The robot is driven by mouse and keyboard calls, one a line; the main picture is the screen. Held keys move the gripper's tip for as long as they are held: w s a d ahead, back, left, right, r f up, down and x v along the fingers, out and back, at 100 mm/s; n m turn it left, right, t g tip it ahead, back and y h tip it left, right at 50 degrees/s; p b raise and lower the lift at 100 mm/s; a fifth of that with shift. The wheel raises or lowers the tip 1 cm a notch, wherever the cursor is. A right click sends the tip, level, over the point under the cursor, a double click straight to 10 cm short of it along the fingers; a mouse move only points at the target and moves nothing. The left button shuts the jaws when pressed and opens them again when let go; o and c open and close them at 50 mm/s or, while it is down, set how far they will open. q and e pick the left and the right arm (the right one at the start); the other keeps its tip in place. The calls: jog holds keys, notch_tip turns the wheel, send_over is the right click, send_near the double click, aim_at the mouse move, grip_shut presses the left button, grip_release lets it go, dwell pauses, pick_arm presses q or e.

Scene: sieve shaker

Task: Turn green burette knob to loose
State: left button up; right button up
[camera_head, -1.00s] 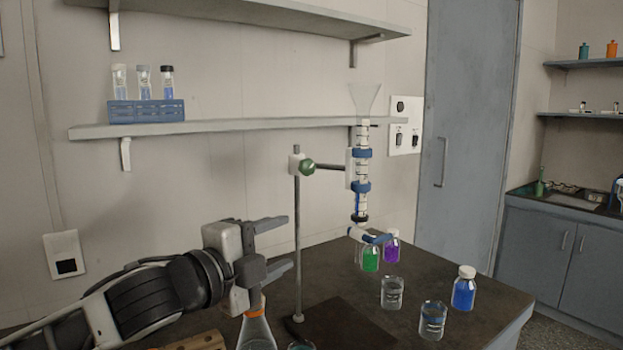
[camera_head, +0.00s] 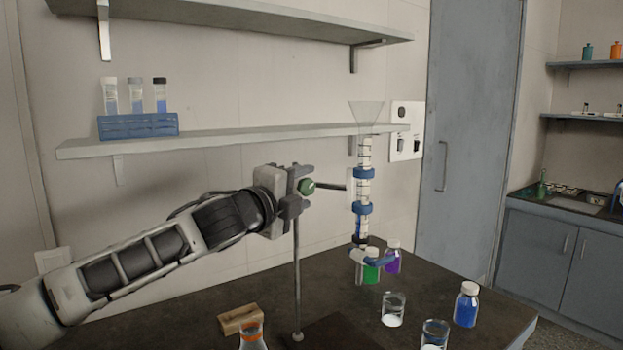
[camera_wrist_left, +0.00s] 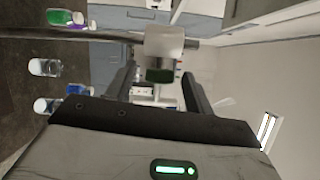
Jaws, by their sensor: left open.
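The green burette knob (camera_head: 306,187) sits on the clamp at the top of the stand rod. In the left wrist view the green knob (camera_wrist_left: 160,75) and its white clamp block (camera_wrist_left: 164,42) lie between my open fingers. My left gripper (camera_head: 298,185) is at the knob in the head view and partly covers the clamp. I cannot tell whether the fingers touch the knob. The burette (camera_head: 363,190), with blue rings and a funnel on top, hangs to the right of the knob. My right gripper is not in view.
Below are the stand rod (camera_head: 297,270), a flask with an orange neck (camera_head: 251,335), a wooden block (camera_head: 240,319), beakers (camera_head: 393,310) and a blue bottle (camera_head: 466,305). A shelf (camera_head: 230,140) with a blue tube rack (camera_head: 138,125) is above my left arm.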

aim_at(312, 185)
pick_arm(q)
jog(key=shift+x, duration=1.2)
jog(key=shift+w+d+p, duration=0.3)
jog(key=shift+w+d, duration=0.05)
jog(key=shift+w, duration=0.15)
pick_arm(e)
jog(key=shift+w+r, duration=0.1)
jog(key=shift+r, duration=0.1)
